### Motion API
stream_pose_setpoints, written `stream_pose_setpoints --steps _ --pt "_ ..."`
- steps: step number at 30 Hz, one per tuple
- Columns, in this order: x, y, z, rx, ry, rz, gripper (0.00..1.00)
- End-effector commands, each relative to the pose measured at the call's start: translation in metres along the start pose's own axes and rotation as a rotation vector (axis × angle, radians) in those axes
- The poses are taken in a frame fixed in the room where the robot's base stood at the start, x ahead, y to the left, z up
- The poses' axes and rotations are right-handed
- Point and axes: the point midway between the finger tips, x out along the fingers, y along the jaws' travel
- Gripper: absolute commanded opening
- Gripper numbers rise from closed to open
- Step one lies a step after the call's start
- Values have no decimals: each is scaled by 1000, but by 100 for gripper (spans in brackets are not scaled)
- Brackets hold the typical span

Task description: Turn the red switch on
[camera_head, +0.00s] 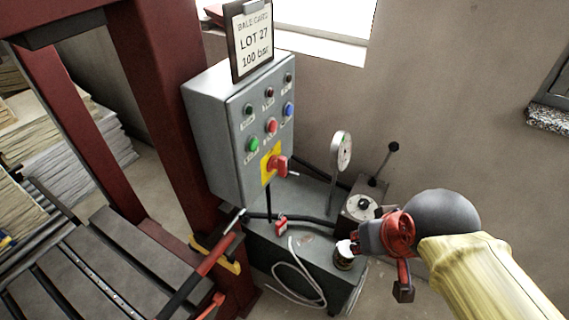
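The red switch (277,166) is a rotary handle on a yellow plate (265,175), low on the front of a grey control box (212,125). Its handle juts out to the right; its exact setting is too small to read. My gripper (376,266) is at the lower right, at the end of my yellow-sleeved arm. It is to the right of and lower in the picture than the switch, clearly apart from it. Its red and dark fingers look spread, with nothing held between them, though part of them is hidden by the wrist.
Several coloured buttons and lamps, including a green button (253,144), sit above the switch. A gauge (343,152) and a black-knobbed lever (385,165) rise from the grey tank (300,250). A red-handled tool (205,262) leans lower left. A clipboard (251,40) stands atop the box.

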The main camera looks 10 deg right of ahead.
Motion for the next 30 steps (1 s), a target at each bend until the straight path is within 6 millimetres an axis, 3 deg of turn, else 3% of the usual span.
stream_pose_setpoints --steps 3,7,12,16,19,23,26,30 --pt "16 15 5 70 -161 15 22" --pt "40 9 18 230 -356 -52 29" --pt "62 -26 37 554 -636 -210 32" --pt "72 -65 35 867 -842 -364 32" --pt "80 -93 17 1131 -976 -500 32" --pt "94 -115 -22 1463 -1093 -683 32" --pt "109 -119 -59 1693 -1135 -833 32" --pt "126 -109 -113 1915 -1118 -1040 32"
